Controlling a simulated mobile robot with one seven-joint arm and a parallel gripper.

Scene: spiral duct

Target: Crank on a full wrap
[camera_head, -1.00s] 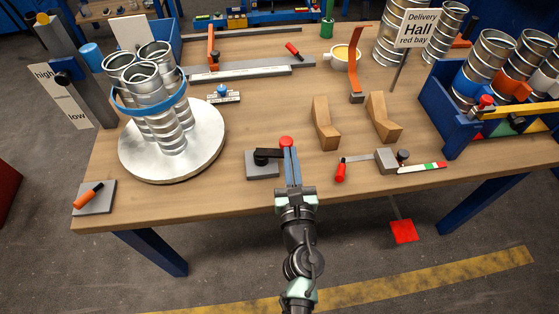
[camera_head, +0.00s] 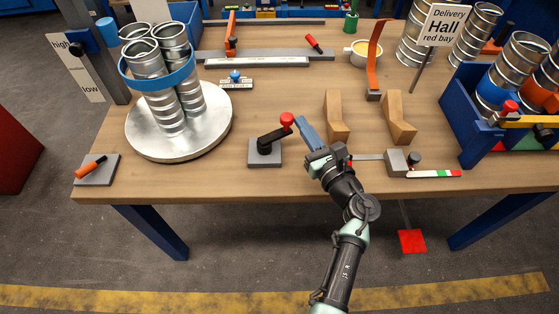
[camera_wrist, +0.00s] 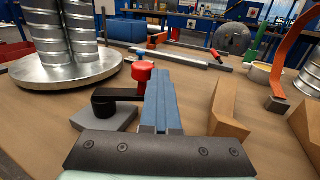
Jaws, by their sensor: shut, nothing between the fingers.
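A crank with a black arm (camera_head: 270,138) and a red knob (camera_head: 287,119) stands on a grey base plate (camera_head: 265,160) near the table's front edge. Its arm points to the right. My gripper (camera_head: 303,121) is shut and empty, its blue fingers just to the right of the red knob; I cannot tell whether they touch it. In the wrist view the red knob (camera_wrist: 142,71) is left of the fingertips (camera_wrist: 157,75). A silver turntable (camera_head: 205,140) at the left carries a bundle of spiral ducts (camera_head: 165,97) with a blue band (camera_head: 160,81) around them.
Two wooden V-blocks (camera_head: 336,118) stand right of my gripper. A clamp tool (camera_head: 397,162) lies at the front right, below the blue crate (camera_head: 455,115) of ducts. An orange-handled lever (camera_head: 93,167) sits at the front left corner. The table's front middle is mostly clear.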

